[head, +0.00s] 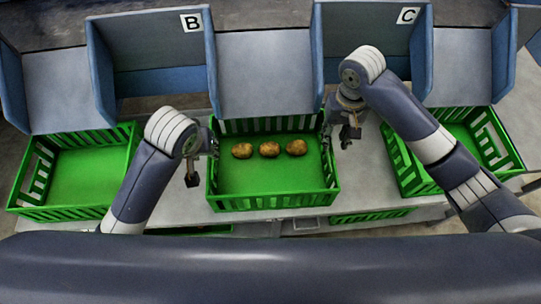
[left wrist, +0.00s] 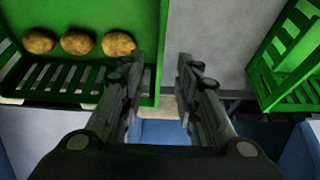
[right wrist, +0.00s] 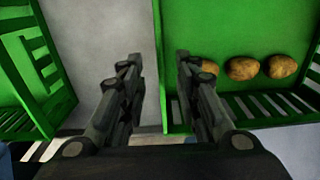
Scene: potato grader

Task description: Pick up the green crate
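The green crate (head: 272,202) in the middle of the table holds three potatoes (head: 269,149) in a row. My left gripper (head: 203,165) is at the crate's left side. In the left wrist view its fingers (left wrist: 160,75) are apart, with the crate's side wall (left wrist: 159,50) close to one finger. My right gripper (head: 338,132) is at the crate's right side. In the right wrist view its fingers (right wrist: 157,75) are apart, with the crate's wall (right wrist: 161,60) between them or just below them; I cannot tell which. Both grippers look empty.
Another green crate (head: 75,212) stands at the left and one (head: 411,172) at the right, both empty where visible. Grey chutes with blue dividers, marked B (head: 191,22) and C (head: 407,15), stand behind. More green crates (head: 371,216) show below the table's front edge. Bare grey table (head: 360,190) separates the crates.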

